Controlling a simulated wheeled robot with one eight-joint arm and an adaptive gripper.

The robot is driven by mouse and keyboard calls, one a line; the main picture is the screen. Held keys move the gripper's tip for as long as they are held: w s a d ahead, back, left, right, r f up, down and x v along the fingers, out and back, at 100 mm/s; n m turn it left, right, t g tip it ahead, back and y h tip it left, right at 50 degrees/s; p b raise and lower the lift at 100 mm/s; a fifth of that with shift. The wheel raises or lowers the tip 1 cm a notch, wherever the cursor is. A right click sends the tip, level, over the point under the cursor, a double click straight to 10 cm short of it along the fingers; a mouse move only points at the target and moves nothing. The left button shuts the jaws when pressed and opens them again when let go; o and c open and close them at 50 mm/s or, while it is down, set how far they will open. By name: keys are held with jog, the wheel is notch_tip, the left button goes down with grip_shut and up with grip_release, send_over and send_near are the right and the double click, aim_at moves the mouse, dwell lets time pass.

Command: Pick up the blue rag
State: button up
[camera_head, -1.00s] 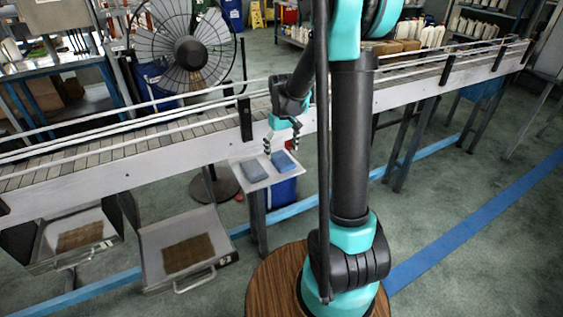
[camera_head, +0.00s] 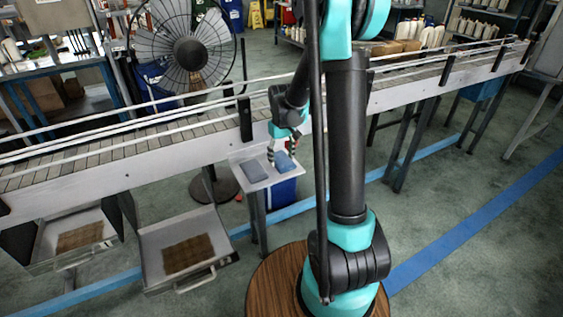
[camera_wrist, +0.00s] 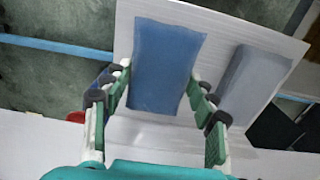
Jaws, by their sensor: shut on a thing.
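The blue rag (camera_head: 287,162) is a folded flat block at the right end of a small white shelf (camera_head: 238,163) below the conveyor. My gripper (camera_head: 282,150) is down at the rag, pointing downward. In the wrist view the rag (camera_wrist: 165,62) lies between the green-padded fingers of my gripper (camera_wrist: 161,85), which are shut on its near end. I cannot tell whether the rag is clear of the shelf. A grey-blue rag (camera_head: 254,172) lies to its left on the same shelf; it shows at the right in the wrist view (camera_wrist: 250,82).
The conveyor (camera_head: 180,145) with its rails runs just behind and above the shelf. A blue bin (camera_head: 283,190) stands under the shelf. Two metal trays with brown mats, one of them the nearer tray (camera_head: 155,235), hang at the lower left. A fan (camera_head: 190,52) stands behind the conveyor.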

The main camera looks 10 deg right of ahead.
aim_at(281, 159)
notch_tip(281, 159, up, 20)
jog(key=shift+r, duration=0.1)
dwell(0.5)
jog(key=shift+o, duration=1.4)
jog(key=shift+c, duration=1.2)
jog(key=shift+a+f, duration=0.1)
jog(key=shift+f, duration=0.1)
